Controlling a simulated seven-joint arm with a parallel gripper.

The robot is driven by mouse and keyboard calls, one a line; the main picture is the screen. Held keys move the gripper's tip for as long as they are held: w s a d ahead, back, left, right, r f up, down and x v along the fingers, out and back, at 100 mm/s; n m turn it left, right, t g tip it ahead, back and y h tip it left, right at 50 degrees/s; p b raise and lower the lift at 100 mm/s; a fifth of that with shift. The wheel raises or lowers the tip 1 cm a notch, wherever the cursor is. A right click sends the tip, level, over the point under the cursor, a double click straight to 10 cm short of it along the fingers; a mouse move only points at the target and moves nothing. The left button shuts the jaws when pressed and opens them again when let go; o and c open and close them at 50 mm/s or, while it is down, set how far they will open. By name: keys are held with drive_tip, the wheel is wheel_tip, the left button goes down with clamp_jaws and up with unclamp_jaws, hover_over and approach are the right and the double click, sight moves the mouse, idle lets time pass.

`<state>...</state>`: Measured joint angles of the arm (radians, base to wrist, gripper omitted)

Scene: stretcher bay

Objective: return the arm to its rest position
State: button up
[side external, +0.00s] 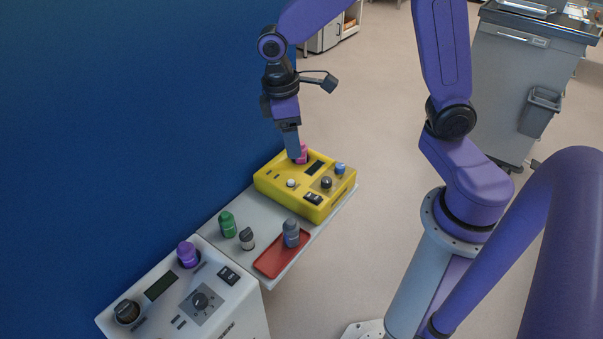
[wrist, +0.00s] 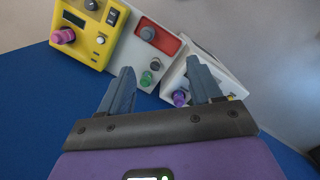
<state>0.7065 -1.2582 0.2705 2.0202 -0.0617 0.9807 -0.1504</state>
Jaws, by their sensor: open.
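My gripper (side external: 292,150) hangs at the back edge of the yellow device in the side view, its fingers pointing down. In the wrist view its two fingers (wrist: 162,84) are spread apart with nothing held between them.
The yellow device (side external: 278,191) stands on a grey shelf (side external: 215,238). A blue wall (side external: 120,120) stands close behind.

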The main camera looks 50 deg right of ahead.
drive_tip(key=s+r+n+t+y, duration=0.1)
drive_tip(key=s+r+n, duration=0.2)
drive_tip(key=s, duration=1.6)
drive_tip(key=shift+s+d+n+y, duration=0.3)
drive_tip(key=shift+s+d+n, duration=0.1)
drive_tip(key=shift+n, duration=0.2)
